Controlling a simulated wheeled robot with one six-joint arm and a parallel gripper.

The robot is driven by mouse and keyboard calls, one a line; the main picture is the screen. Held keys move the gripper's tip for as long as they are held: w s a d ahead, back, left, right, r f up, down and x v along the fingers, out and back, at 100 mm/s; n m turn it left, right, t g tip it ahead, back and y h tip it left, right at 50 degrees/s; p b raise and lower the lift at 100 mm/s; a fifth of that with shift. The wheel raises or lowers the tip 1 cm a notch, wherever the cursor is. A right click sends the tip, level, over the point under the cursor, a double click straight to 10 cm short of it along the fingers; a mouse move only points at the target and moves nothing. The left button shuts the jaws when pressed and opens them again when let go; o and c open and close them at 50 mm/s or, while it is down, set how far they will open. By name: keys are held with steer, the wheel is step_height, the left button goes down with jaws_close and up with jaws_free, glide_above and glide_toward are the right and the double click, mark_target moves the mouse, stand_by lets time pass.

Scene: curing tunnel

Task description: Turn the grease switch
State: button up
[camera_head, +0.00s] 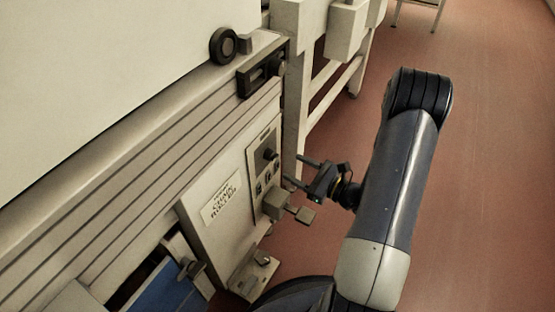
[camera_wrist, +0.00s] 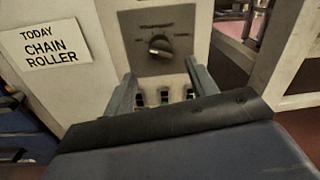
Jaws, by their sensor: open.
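The grease switch (camera_wrist: 159,45) is a dark rotary knob on a grey plate. It has small markings above it, and its pointer tilts to one side. In the head view the knob (camera_head: 269,154) is on the upper part of the panel on the machine's side. My gripper (camera_head: 297,170) is open and empty, just to the right of the panel, its fingers pointing at it. In the wrist view my gripper (camera_wrist: 159,70) has one finger on each side, below the knob, and the knob shows between and beyond the tips. I see no contact with the knob.
A sign (camera_wrist: 45,48) reading "TODAY CHAIN ROLLER" is left of the plate. Several small dark fittings (camera_wrist: 165,97) sit below the knob. In the head view a pedal-like block (camera_head: 285,207) juts out under the panel. Red floor (camera_head: 480,200) is open to the right.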

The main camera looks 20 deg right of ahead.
mark_target(276, 158)
steer(key=b+x, duration=0.1)
steer(key=x, duration=0.6)
steer(key=shift+w, duration=0.1)
steer(key=shift+c, duration=0.4)
steer(key=c, duration=0.9)
